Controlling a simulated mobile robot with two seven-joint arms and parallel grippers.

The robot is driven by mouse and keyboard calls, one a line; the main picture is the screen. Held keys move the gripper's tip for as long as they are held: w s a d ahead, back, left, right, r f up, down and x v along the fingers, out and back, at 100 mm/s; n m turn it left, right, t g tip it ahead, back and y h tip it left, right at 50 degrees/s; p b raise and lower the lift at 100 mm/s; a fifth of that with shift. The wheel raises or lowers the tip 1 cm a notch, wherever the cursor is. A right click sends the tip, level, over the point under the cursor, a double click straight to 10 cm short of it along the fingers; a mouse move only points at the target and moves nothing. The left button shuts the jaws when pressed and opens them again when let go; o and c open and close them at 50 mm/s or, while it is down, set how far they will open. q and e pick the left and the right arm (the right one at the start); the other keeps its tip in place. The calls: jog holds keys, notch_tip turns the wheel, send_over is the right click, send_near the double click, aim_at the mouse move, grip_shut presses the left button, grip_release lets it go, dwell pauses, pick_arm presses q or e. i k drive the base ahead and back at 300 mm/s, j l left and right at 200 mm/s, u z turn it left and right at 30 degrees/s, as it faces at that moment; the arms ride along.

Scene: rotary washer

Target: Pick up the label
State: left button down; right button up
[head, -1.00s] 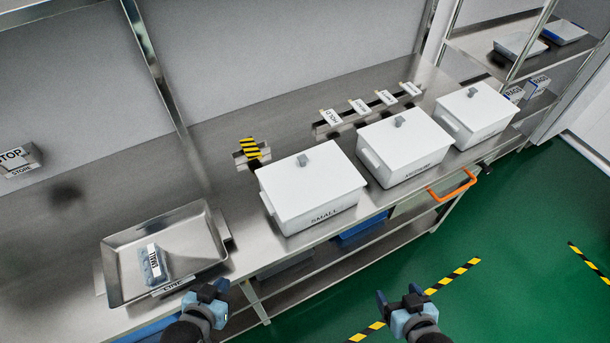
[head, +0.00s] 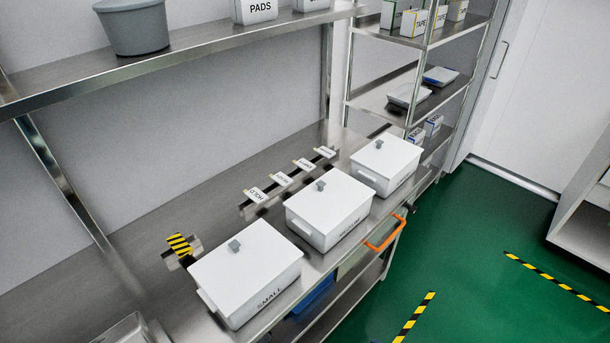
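Several small white label cards stand in a row on a dark rack (head: 244,208) at the back of the steel bench. The nearest label (head: 255,194) appears to read HOLD. The others behind it are a second label (head: 281,179), a third label (head: 304,165) and the farthest label (head: 326,152), with print too small to read. A yellow-and-black striped piece (head: 179,244) sits on a separate holder to the left of the rack. Neither of my grippers shows in the head view.
Three white lidded boxes line the bench front: the SMALL box (head: 245,275), a middle box (head: 328,210) and a far box (head: 386,166). An orange handle (head: 385,233) sticks out from the front edge. A metal tray (head: 124,329) is cut off lower left.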

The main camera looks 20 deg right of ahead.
aim_at(325, 151)
jog(key=l+u, duration=0.2)
jog(key=u, duration=0.2)
jog(key=i+l+u, duration=0.1)
jog(key=u, duration=0.3)
jog(key=l+u, duration=0.25)
jog(key=l, duration=0.3)
jog(key=k+l+u, duration=0.25)
jog(key=l, duration=0.3)
jog(key=l+u, duration=0.1)
jog(key=l, duration=0.45)
jog(key=k+l, duration=0.1)
jog(key=l, duration=0.5)
jog(key=u, duration=0.05)
